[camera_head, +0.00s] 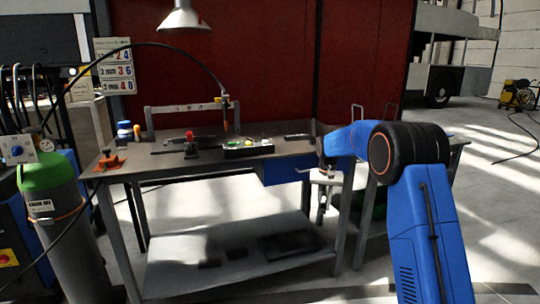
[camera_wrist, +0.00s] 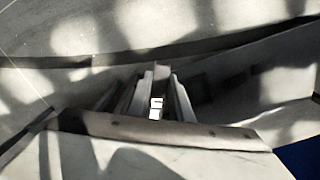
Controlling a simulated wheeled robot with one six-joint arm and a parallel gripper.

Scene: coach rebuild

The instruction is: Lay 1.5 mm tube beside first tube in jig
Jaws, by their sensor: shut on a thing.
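My gripper (camera_head: 322,203) hangs below the blue arm at the right end of the workbench, apart from the bench top. In the wrist view my gripper (camera_wrist: 157,98) is shut on a narrow grey piece (camera_wrist: 161,74), which I take for the tube. A small white label with a dark mark shows between the fingers. The tube's size marking cannot be read. On the bench, a dark low fixture (camera_head: 172,150) with a red part may be the jig. It is too small to tell whether a first tube lies in it.
The workbench (camera_head: 215,165) also holds a black tray (camera_head: 247,149) with coloured items and an orange clamp (camera_head: 110,162). A hanging torch (camera_head: 226,115) stands above it. A blue drawer (camera_head: 283,172) is under its right end. A green-topped gas cylinder (camera_head: 50,215) is at left.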

